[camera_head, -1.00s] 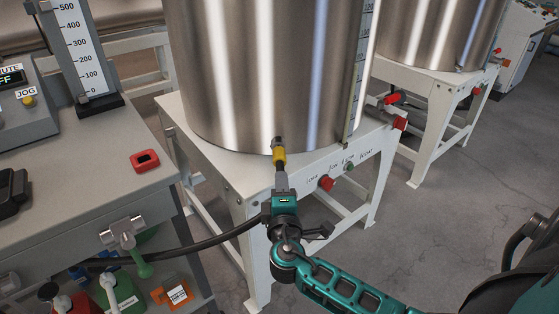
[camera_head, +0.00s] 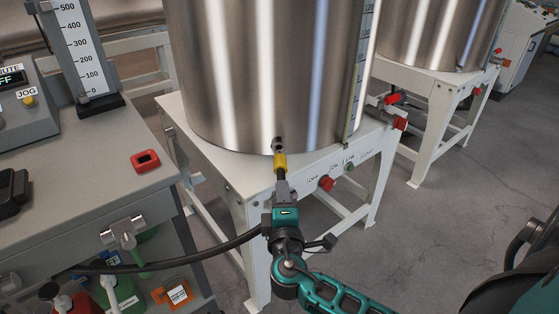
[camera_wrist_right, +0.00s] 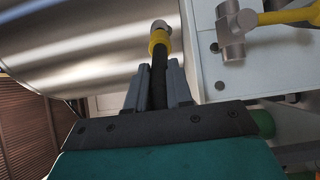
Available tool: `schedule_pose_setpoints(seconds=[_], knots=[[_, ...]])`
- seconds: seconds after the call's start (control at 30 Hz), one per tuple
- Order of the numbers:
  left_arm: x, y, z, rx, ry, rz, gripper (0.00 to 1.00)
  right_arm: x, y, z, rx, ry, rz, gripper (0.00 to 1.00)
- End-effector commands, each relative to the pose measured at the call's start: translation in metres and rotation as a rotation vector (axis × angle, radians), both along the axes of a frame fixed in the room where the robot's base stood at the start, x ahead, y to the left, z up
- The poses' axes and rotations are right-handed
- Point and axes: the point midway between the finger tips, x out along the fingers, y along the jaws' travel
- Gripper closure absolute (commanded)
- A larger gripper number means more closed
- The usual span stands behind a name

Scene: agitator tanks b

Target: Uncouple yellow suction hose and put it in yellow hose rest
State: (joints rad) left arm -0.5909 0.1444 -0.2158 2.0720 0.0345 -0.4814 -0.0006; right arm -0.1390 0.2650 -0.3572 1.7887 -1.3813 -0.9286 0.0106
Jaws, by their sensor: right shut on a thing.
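The yellow suction hose has a yellow collar (camera_head: 280,163) and a black body (camera_head: 200,256) that runs left from my gripper past the bench. My right gripper (camera_head: 282,188) is shut on the black hose just below the collar. The collar lies just below the metal port (camera_head: 278,145) low on the steel tank. In the right wrist view the hose (camera_wrist_right: 158,85) stands between the two fingers, with the collar (camera_wrist_right: 159,42) and a metal end beyond them. A silver fitting with a yellow stem (camera_wrist_right: 285,17) shows there; I cannot tell whether it is the yellow hose rest. My left gripper is out of view.
The tank stands on a white frame (camera_head: 240,185) with red and green buttons. At left is a grey bench (camera_head: 75,190) with a red-framed device (camera_head: 145,161) on top and a silver bracket (camera_head: 122,232) on its front. Bottles stand below.

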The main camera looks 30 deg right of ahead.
Motion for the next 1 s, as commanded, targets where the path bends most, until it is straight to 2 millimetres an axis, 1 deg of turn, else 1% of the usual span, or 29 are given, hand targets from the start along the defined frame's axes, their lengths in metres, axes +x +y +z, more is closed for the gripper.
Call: schedule_pose_setpoints(seconds=[0.3,0.37,0.43,0.57,0.67,0.8,0.93,1.0], knots=[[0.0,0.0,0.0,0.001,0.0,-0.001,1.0,0.0,0.0,0.002,0.0,-0.002,0.003,1.0],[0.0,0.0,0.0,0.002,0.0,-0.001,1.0,0.0,0.002,0.005,0.001,0.0,0.016,1.0],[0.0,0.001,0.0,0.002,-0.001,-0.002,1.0,0.0,0.006,0.012,0.005,0.004,0.047,1.0],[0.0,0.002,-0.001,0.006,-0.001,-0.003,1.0,-0.003,0.024,0.036,0.012,0.015,0.159,1.0],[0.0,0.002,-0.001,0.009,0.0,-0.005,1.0,-0.009,0.044,0.06,0.013,0.018,0.275,1.0],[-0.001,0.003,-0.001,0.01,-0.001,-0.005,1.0,-0.022,0.072,0.09,0.008,0.011,0.421,1.0],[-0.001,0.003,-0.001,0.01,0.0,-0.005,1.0,-0.036,0.095,0.115,-0.001,-0.005,0.541,1.0],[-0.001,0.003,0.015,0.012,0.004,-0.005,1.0,-0.035,0.094,0.129,-0.002,-0.001,0.538,1.0]])
